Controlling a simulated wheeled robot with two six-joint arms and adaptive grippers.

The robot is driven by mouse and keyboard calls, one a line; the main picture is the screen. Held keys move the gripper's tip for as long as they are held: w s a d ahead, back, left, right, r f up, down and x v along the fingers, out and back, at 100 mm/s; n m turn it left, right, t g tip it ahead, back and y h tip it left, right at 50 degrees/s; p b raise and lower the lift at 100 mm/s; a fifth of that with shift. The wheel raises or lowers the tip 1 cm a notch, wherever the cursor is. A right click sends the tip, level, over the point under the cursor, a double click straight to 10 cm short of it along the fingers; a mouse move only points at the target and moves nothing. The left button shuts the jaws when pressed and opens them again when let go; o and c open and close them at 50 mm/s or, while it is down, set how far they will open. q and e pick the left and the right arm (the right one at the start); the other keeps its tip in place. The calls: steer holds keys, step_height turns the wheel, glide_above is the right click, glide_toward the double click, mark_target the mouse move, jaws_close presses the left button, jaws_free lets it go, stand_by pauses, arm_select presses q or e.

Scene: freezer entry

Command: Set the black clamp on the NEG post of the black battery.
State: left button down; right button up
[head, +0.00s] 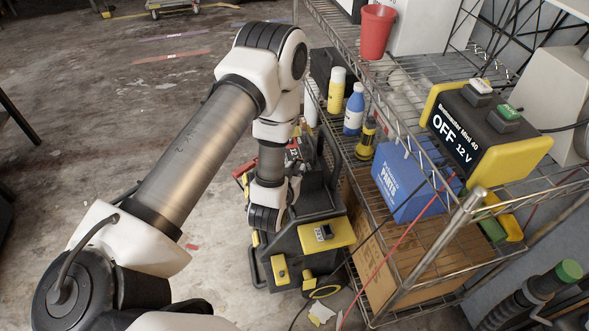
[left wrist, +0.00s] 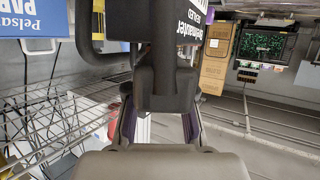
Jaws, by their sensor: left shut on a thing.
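My left gripper (left wrist: 160,128) is shut on a dark blocky thing (left wrist: 165,85), likely the black clamp; its jaws and end are not clear. In the head view my left arm reaches down beside a black and yellow machine (head: 325,233), and its wrist hides most of what the fingers hold. I cannot make out the black battery or its NEG post for sure. A dark face with white lettering (left wrist: 190,25) is just beyond the held thing in the left wrist view. My right gripper is not in view.
A wire shelf (head: 440,245) stands on the right, close to my arm. A red cable (head: 385,262) hangs down.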

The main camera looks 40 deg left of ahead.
arm_select(q)
steer(key=c, duration=0.9)
jaws_free()
steer(key=shift+s, duration=0.1)
steer(key=v, duration=0.7)
steer(key=shift+s+d, duration=0.1)
steer(key=shift+s, duration=0.05)
